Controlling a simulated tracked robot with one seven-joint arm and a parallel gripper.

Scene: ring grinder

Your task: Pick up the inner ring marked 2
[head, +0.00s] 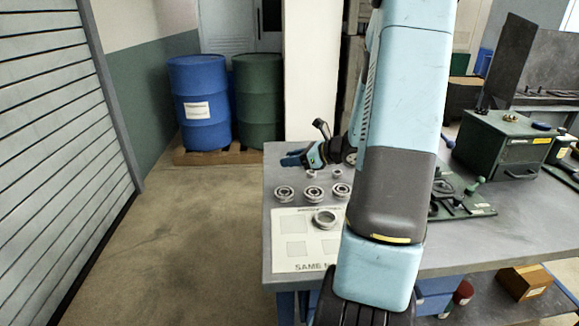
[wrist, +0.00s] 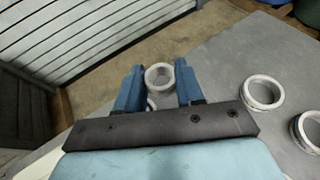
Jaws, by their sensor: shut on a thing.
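My gripper (wrist: 159,80) is shut on a pale metal ring (wrist: 160,69), which sits between its two blue fingers in the wrist view. No number can be read on this ring, and I cannot tell whether it touches the table. In the head view my gripper (head: 291,158) is over the table's far left corner, and the held ring cannot be made out there. Two similar small rings lie on the table to the right, one nearer (wrist: 262,93) and one at the picture's edge (wrist: 308,131). Their marks cannot be read.
Three larger bearing-like rings (head: 314,193) stand in a row on the grey table (head: 480,240). A white printed sheet (head: 292,264) lies in front, with a ring (head: 325,220) on it. A green fixture (head: 468,205) and a green box (head: 503,143) are to the right.

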